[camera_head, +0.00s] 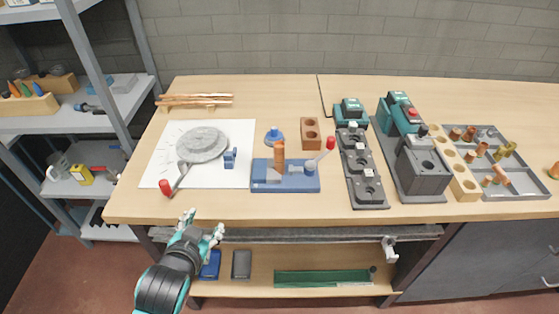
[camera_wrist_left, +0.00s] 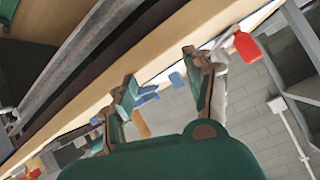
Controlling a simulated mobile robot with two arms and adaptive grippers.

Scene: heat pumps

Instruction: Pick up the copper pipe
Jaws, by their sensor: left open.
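Several long copper pipes (camera_head: 197,98) lie side by side on a low wooden holder at the back left of the workbench. My left gripper (camera_head: 203,226) is open and empty in front of the bench's front edge, well short of the pipes. In the left wrist view, the two fingers of my left gripper (camera_wrist_left: 166,88) are spread with nothing held between them. The copper pipes cannot be made out in that view. My right gripper is not in view.
A white sheet (camera_head: 240,133) with a grey round bending tool (camera_head: 202,145) and red-tipped handle lies between the pipes and the front edge. A blue fixture (camera_head: 300,182) stands mid-bench. Grey shelves (camera_head: 120,121) stand left. A lower shelf (camera_head: 320,262) runs under the bench.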

